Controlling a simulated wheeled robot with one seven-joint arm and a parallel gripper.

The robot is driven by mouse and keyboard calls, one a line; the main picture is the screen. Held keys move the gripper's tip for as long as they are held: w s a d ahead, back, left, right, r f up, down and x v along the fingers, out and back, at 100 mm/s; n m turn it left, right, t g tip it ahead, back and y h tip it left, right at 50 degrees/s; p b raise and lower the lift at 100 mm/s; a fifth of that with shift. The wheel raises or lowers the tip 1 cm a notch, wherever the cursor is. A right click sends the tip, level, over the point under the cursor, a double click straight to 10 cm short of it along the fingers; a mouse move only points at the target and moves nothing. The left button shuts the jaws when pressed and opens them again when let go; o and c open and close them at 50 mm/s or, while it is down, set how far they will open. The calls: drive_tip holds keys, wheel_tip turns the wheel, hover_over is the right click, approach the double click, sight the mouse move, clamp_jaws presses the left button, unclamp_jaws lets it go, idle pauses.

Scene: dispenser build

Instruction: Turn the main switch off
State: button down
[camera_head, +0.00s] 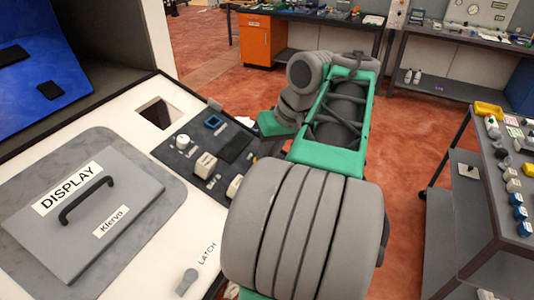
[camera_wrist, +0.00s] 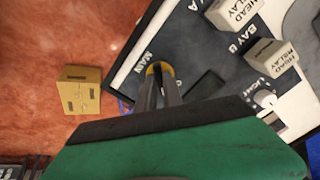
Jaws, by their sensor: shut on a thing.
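The main switch (camera_wrist: 157,67) shows in the wrist view as a small yellow round part beside the MAIN label (camera_wrist: 143,57) on the dark panel (camera_wrist: 190,48). My gripper (camera_wrist: 159,78) is at the switch, its two dark fingers close together and shut on it. The fingers cover most of the switch, so its position cannot be told. In the head view the dark panel (camera_head: 207,143) lies on the white machine top, and my arm hides the switch and the fingers.
The display cover (camera_head: 85,215) and latch knob (camera_head: 187,280) are on the machine top. A parts table (camera_head: 500,190) stands at right. Red floor lies between.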

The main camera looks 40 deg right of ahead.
drive_tip(key=n, duration=0.4)
drive_tip(key=shift+b, duration=0.35)
drive_tip(key=shift+n+b, duration=0.35)
drive_tip(key=shift+n, duration=1.45)
drive_tip(key=c, duration=1.5)
unclamp_jaws()
drive_tip(key=shift+r, duration=0.1)
